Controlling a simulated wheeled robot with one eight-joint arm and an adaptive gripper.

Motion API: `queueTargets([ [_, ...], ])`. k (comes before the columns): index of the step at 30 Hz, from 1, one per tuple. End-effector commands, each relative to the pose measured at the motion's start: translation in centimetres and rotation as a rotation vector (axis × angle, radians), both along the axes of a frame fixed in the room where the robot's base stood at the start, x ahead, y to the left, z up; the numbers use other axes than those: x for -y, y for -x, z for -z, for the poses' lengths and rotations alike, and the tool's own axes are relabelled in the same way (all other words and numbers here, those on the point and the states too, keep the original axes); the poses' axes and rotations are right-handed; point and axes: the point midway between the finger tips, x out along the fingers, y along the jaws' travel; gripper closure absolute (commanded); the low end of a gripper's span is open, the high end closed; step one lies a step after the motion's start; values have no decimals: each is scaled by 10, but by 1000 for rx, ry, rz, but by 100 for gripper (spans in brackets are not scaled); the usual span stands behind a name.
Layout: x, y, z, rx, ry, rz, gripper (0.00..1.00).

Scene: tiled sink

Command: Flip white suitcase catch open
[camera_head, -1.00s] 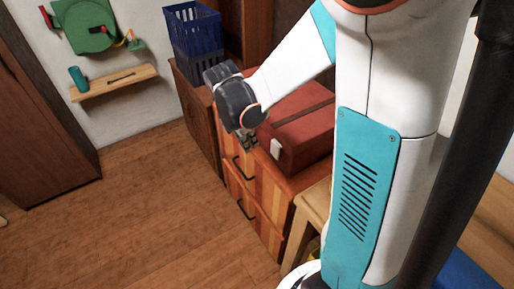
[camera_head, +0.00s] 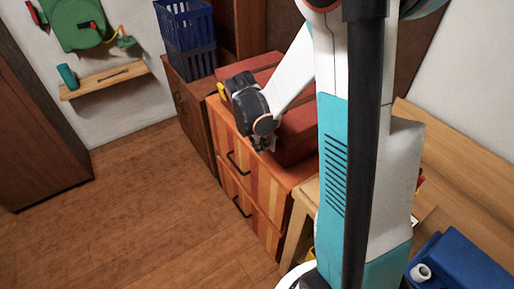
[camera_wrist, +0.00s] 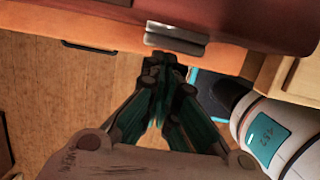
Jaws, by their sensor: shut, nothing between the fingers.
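The red suitcase (camera_head: 298,136) lies on top of an orange striped cabinet, partly hidden by my arm. In the wrist view its dark red front (camera_wrist: 235,20) fills the top edge. The white catch (camera_wrist: 176,39) shows there as a pale, greyish plate on the suitcase's lower front edge; I cannot tell its angle. In the head view my gripper hides the catch. My gripper (camera_head: 264,145) is at the suitcase's front. In the wrist view its fingertips (camera_wrist: 161,66) are together and empty, just below the catch; whether they touch it is unclear.
The striped cabinet (camera_head: 232,160) has black drawer handles on its front. Blue crates (camera_head: 187,40) stand on a brown cabinet beyond it. A small yellow part (camera_head: 221,90) shows left of my wrist. A wooden table (camera_head: 450,160) is at right. The floor (camera_head: 140,210) in front is clear.

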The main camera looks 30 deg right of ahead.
Motion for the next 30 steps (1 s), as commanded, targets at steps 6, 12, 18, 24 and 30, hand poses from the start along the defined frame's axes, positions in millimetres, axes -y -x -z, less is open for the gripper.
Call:
queueTargets([
  [6,0,0,0,0,0,0,100],
  [12,9,0,8,0,0,2,100],
  [18,8,0,6,0,0,1,100],
  [24,8,0,1,0,0,1,100],
  [30,8,0,-8,0,0,1,100],
])
